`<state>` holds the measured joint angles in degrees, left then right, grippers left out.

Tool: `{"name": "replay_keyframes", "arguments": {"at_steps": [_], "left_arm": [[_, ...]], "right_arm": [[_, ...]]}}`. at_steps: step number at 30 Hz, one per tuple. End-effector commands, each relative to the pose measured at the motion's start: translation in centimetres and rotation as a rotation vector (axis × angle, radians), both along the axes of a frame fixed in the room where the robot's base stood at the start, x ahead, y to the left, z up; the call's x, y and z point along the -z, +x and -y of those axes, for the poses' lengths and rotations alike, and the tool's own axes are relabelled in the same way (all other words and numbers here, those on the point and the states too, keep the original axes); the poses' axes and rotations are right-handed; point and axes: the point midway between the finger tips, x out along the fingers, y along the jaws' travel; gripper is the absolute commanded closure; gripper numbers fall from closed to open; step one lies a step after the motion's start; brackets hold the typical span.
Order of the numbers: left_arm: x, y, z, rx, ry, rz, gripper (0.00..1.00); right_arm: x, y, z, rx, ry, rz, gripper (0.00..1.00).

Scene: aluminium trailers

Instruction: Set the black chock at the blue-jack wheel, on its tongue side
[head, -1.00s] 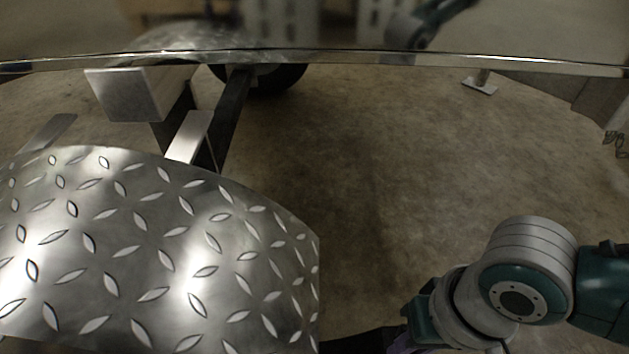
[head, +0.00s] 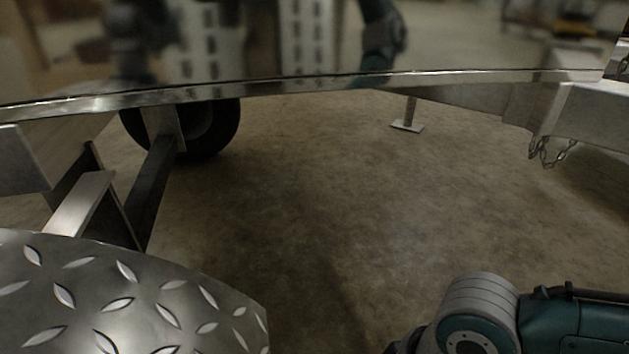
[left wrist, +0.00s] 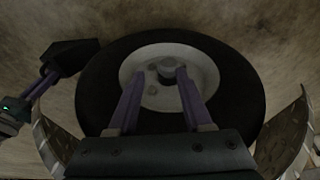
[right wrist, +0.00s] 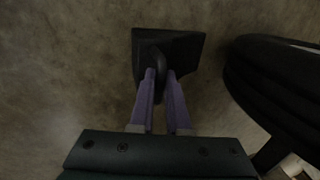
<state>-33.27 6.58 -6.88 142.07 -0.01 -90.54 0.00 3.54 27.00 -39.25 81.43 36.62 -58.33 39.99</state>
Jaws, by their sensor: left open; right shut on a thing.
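The black chock (right wrist: 185,52) is a dark wedge between the purple fingers of my right gripper (right wrist: 160,76), over the concrete floor. In the right wrist view a narrow strip of floor shows between the chock and the black tyre (right wrist: 285,80). In the left wrist view the chock (left wrist: 72,52) is at the wheel's upper left; whether it touches the floor is unclear. The wheel (left wrist: 240,80) has a pale hub. My open, empty left gripper (left wrist: 157,73) is in front of this hub. Both grippertips and the chock are hidden in the head view; no blue jack shows.
A diamond-plate fender (head: 130,300) fills the lower left of the head view. Another wheel (head: 215,130) stands beyond it. A jack foot (head: 407,125) and a hanging chain (head: 552,153) are at the upper right. The concrete floor (head: 310,210) between is clear.

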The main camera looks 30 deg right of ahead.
Motion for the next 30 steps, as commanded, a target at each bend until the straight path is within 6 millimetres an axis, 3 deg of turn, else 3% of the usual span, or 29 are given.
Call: {"name": "replay_keyframes", "arguments": {"at_steps": [7,18,19,24,27,30], "left_arm": [[3.4,0.0,-0.2,0.004,0.007,0.000,0.50],[3.3,0.0,-0.2,0.005,0.009,0.000,0.50],[3.2,0.0,-0.2,0.005,0.009,0.000,0.50],[3.2,0.0,-0.2,0.006,0.008,0.001,0.50],[3.2,0.0,-0.2,0.005,0.008,0.001,0.50],[3.2,0.0,-0.1,0.004,0.005,0.002,0.50]], "right_arm": [[3.4,0.1,0.0,0.000,0.001,0.002,1.00],[3.4,0.1,-0.1,0.001,0.002,0.002,1.00],[3.4,0.0,0.0,0.001,0.000,0.001,0.83],[3.4,0.0,0.0,0.000,0.000,0.001,0.64],[3.4,0.0,0.0,0.000,0.000,0.001,0.56],[3.4,0.0,0.0,0.000,0.000,0.001,0.56]]}}
